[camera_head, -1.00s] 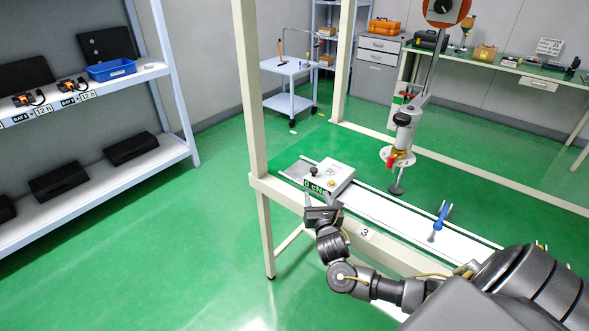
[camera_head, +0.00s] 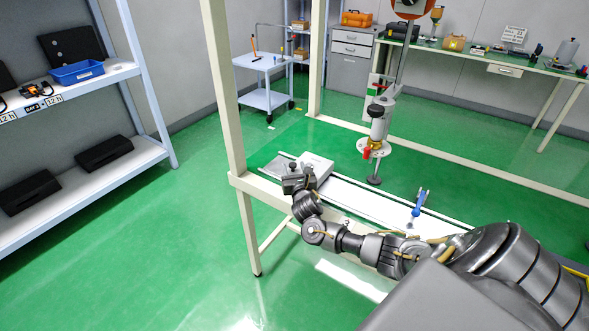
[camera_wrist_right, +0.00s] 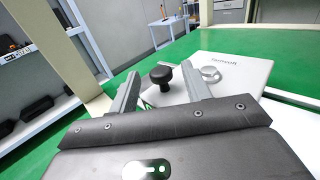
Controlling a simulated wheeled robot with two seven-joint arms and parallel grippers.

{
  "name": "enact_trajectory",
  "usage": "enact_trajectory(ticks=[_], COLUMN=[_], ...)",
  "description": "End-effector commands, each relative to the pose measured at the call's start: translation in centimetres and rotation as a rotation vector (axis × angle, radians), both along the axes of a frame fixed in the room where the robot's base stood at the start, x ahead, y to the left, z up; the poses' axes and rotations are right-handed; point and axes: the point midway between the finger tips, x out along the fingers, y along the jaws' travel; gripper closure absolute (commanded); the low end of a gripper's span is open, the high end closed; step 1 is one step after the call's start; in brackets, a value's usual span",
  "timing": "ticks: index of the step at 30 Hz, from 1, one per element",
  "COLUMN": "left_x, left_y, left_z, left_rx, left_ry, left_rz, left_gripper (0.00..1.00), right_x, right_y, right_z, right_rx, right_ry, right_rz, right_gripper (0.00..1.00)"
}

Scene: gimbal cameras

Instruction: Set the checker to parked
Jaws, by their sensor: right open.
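The checker, a white box (camera_head: 318,166), sits at the left end of the rail on the bench frame. Its black knob (camera_wrist_right: 161,76) shows in the right wrist view, with a silver round knob (camera_wrist_right: 210,73) to its right on the white top (camera_wrist_right: 235,75). My right gripper (camera_head: 296,180) is at the box's near left side and partly hides it. In the wrist view the two fingers of my right gripper (camera_wrist_right: 160,71) are apart, with the black knob showing in the gap between them. I cannot tell whether they touch it. My left gripper is out of view.
A vertical tool with a red handle (camera_head: 367,153) hangs over the rail behind the box. A blue-handled part (camera_head: 418,204) stands further right on the rail (camera_head: 350,198). A frame post (camera_head: 222,90) rises left of my right gripper. The green floor at left is clear.

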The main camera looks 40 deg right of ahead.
Motion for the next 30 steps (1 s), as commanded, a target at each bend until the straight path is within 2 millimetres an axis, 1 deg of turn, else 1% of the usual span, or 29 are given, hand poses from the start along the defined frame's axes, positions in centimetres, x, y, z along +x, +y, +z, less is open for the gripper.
enact_trajectory(ticks=[3,10,11,21,22,27,29,30], left_x=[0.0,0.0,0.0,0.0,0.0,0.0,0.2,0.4], left_y=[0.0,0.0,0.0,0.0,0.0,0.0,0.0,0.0], left_z=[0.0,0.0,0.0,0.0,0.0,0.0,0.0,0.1], left_rx=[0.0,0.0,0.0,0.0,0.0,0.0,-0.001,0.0], left_ry=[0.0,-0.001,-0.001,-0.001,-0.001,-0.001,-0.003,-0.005], left_rz=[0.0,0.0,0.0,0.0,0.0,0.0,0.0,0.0], left_gripper=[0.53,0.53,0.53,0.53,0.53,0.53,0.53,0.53], right_x=[0.4,0.5,0.5,0.4,0.4,0.4,0.5,0.6], right_y=[-0.2,-0.2,-0.2,-0.2,-0.2,-0.3,-0.8,-1.4], right_z=[0.0,0.0,0.0,0.0,0.0,0.0,0.1,0.1], right_rx=[0.0,0.001,0.001,0.001,0.001,0.001,0.0,0.0], right_ry=[-0.001,0.0,0.0,0.0,0.0,0.0,-0.001,-0.001], right_rz=[0.0,0.0,0.0,0.0,0.0,-0.002,-0.011,-0.022], right_gripper=[0.52,0.52,0.53,0.98,1.0,1.0,1.0,1.0])
